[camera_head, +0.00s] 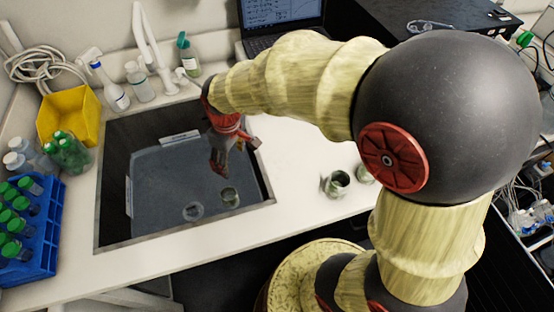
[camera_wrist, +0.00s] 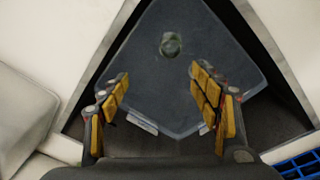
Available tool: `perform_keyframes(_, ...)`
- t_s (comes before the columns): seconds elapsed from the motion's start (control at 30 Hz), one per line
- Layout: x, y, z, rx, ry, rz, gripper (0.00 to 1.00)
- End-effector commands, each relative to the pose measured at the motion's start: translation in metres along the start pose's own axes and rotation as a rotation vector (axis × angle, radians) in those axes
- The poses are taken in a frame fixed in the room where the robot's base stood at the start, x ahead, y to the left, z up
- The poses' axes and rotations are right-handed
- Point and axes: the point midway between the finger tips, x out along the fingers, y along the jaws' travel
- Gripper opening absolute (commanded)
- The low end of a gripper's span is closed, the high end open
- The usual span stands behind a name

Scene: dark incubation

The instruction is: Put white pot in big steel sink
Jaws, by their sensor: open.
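The big steel sink (camera_head: 112,185) is set in the white counter, with a grey tub (camera_head: 163,185) inside it. I cannot tell surely which is the white pot. One round pot (camera_wrist: 171,45) lies beyond the fingertips there.
Two small pots, one (camera_head: 337,182) and another (camera_head: 365,174) partly behind my arm, stand on the counter right of the sink. A blue rack (camera_head: 42,245) of green-capped bottles, a yellow bin (camera_head: 70,112) and spray bottles line the left and back. A laptop (camera_head: 280,18) is behind.

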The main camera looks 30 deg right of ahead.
Motion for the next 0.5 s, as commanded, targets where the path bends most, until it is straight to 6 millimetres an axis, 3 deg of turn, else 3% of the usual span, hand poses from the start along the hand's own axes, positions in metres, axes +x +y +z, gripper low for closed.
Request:
perform_keyframes(0.03, -0.026, 0.003, 0.010, 0.045, 0.033, 0.016, 0.64)
perform_keyframes(0.2, -0.091, 0.003, 0.049, 0.201, 0.122, 0.055, 0.64)
perform_keyframes(0.4, -0.146, -0.007, 0.102, 0.376, 0.230, 0.092, 0.64)
perform_keyframes(0.5, -0.162, -0.014, 0.125, 0.449, 0.273, 0.104, 0.64)
